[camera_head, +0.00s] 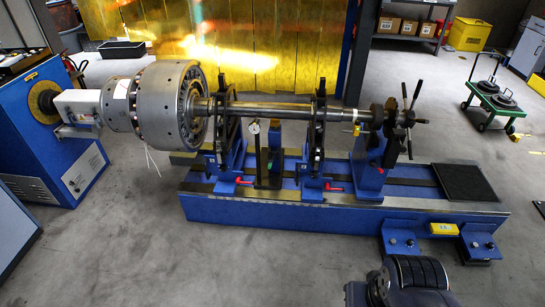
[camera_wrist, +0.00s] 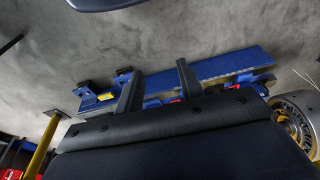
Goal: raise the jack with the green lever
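A blue balancing machine bed (camera_head: 290,212) carries the long shaft (camera_head: 280,111) and the large grey rotor drum (camera_head: 165,105). A dark greenish upright part (camera_head: 270,158) stands under the shaft between the two supports and may be the jack. I cannot make out a green lever on it. Red levers (camera_head: 333,187) show at the support bases. My gripper (camera_wrist: 160,66) shows two dark fingers spread apart with nothing between them. It is open, and the bed (camera_wrist: 225,68) appears beyond the fingers in the wrist view.
A green cart (camera_head: 495,103) with weights stands at right. A blue drive cabinet (camera_head: 50,125) is at left. A handwheel (camera_head: 408,118) sticks out at the shaft's right end.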

